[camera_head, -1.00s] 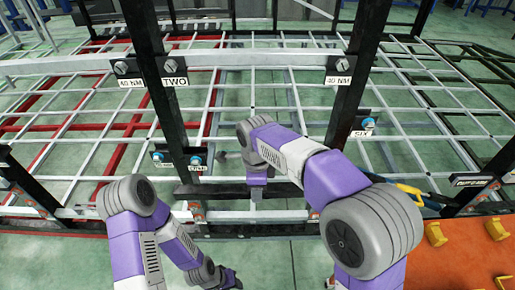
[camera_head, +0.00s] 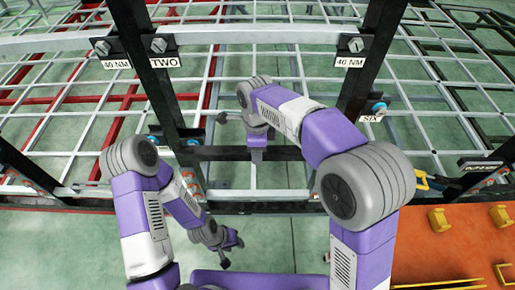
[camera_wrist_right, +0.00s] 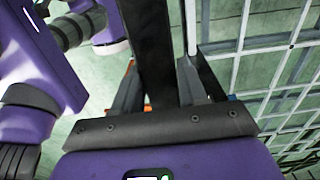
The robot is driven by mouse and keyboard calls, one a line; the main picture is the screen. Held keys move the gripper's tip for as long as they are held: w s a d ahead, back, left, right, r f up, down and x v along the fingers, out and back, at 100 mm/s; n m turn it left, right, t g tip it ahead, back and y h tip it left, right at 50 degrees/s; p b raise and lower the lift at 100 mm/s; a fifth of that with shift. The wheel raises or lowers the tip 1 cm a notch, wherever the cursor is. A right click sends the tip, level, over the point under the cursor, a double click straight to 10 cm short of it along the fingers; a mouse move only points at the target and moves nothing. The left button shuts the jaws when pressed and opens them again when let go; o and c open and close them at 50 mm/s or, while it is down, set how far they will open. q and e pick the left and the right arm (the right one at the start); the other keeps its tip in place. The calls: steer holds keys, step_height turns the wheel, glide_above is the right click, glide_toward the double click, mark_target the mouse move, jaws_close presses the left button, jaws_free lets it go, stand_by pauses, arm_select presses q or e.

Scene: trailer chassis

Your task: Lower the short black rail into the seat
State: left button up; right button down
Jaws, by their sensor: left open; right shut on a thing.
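The short black rail (camera_head: 225,153) lies level across the picture between two tall black uprights. My right gripper (camera_head: 257,154) is shut on the rail near its middle. In the right wrist view the dark rail (camera_wrist_right: 147,40) runs between the two grey fingers of my right gripper (camera_wrist_right: 158,88). My left gripper (camera_head: 226,250) is open and empty, lower in the head view and on the near side of the frame. The seat cannot be made out clearly, and whether the rail's ends touch the uprights cannot be told.
The left upright (camera_head: 148,85) and right upright (camera_head: 376,55) flank the rail, with blue-headed bolts (camera_head: 379,108) on brackets. A lower frame rail (camera_head: 265,207) crosses in front. An orange surface with yellow blocks (camera_head: 437,219) is at right. Green floor shows at the near middle.

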steer(key=w+p, duration=1)
steer(key=w, duration=0.4)
step_height(320, 180, down, 8)
steer(key=b, duration=0.3)
steer(key=shift+s+a+r, duration=0.15)
steer(key=shift+s+a, duration=0.1)
steer(key=shift+f+b, duration=0.3)
stand_by(0.4)
steer(key=c, duration=0.5)
jaws_free()
steer(key=shift+f, duration=0.1)
step_height(320, 180, up, 8)
steer(key=shift+f, duration=0.15)
steer(key=shift+s, duration=0.1)
